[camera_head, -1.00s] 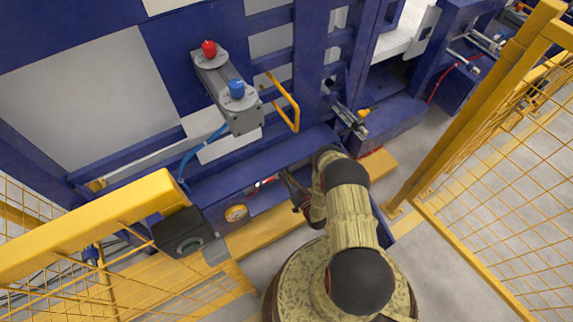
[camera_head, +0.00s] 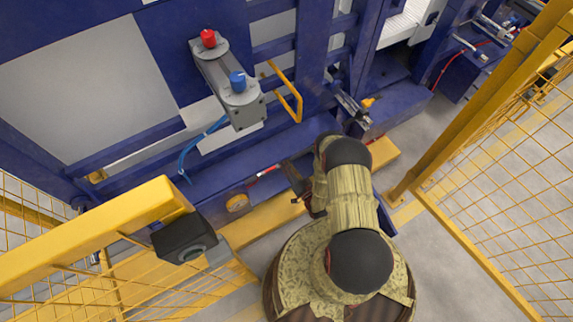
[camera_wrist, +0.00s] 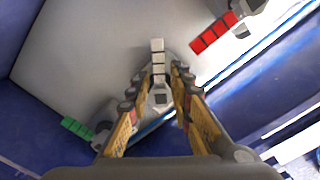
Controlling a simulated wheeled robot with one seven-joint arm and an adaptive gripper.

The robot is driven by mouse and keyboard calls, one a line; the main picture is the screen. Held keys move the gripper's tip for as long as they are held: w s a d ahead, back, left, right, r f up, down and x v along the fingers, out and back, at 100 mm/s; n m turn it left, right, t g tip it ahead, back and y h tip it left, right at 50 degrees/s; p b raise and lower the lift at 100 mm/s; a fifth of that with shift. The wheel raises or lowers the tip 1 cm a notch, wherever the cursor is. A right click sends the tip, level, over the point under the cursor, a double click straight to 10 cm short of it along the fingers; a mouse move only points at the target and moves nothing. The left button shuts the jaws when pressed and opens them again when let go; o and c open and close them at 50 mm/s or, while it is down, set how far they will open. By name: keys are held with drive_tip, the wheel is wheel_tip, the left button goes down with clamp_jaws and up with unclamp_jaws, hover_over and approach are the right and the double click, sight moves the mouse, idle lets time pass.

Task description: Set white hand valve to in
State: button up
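The white hand valve (camera_wrist: 158,58) is in the middle of the wrist view, its pale segmented handle pointing up in the picture from a grey valve body. My gripper (camera_wrist: 159,78) is open, with one finger on each side of the valve. I see gaps between fingers and handle, and cannot tell whether they touch. A red-handled valve (camera_wrist: 214,33) is at upper right and a green-handled valve (camera_wrist: 77,128) at lower left. In the head view my gripper (camera_head: 292,178) is low against the blue machine, partly hidden by my arm. I cannot make out the white valve there.
The blue machine frame (camera_head: 275,155) is in front of my arm. A grey cylinder unit with red and blue knobs (camera_head: 228,85) sticks out above, near a yellow handle (camera_head: 290,95). Yellow mesh fences stand left (camera_head: 90,235) and right (camera_head: 490,130). A dark box (camera_head: 185,238) is on the left rail.

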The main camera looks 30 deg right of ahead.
drive_tip(key=o, duration=0.3)
drive_tip(key=shift+w+d+r, duration=0.1)
drive_tip(key=shift+d, duration=0.3)
drive_tip(key=shift+a, duration=0.2)
drive_tip(key=s, duration=0.7)
drive_tip(key=shift+s, duration=0.3)
drive_tip(key=shift+d, duration=0.15)
